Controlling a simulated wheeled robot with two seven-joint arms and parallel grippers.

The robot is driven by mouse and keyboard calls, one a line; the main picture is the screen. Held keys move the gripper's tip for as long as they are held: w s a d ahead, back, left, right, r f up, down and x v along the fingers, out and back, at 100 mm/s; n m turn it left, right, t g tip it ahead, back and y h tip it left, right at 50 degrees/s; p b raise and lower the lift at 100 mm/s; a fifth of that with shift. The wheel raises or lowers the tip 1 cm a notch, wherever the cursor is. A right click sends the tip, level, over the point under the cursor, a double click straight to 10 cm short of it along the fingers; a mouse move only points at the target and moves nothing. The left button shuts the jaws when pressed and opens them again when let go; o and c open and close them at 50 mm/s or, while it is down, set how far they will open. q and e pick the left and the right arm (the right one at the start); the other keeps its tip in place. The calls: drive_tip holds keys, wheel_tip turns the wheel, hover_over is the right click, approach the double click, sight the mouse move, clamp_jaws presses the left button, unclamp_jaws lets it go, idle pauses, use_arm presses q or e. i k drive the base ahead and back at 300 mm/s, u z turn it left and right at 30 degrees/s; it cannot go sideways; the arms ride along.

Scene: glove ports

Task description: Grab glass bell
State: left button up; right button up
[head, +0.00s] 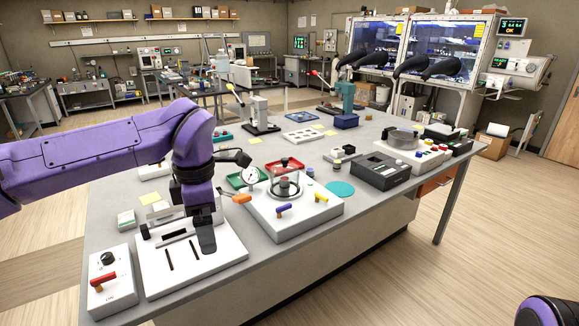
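The glass bell (287,187) looks like a small clear dome with dark parts in or on it. It stands on a white base plate (318,222) near the middle of the table. My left gripper (207,242) points down over a white slotted panel (180,262), to the left of and nearer than the bell, and apart from it. Its fingers are seen edge-on, so I cannot tell whether they are open or shut. Only a purple part of my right arm shows at the bottom right corner; its gripper is out of view.
Red (285,164) and green (247,177) trays lie behind.

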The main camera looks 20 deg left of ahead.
sight(285, 176)
drive_tip(key=i, duration=1.65)
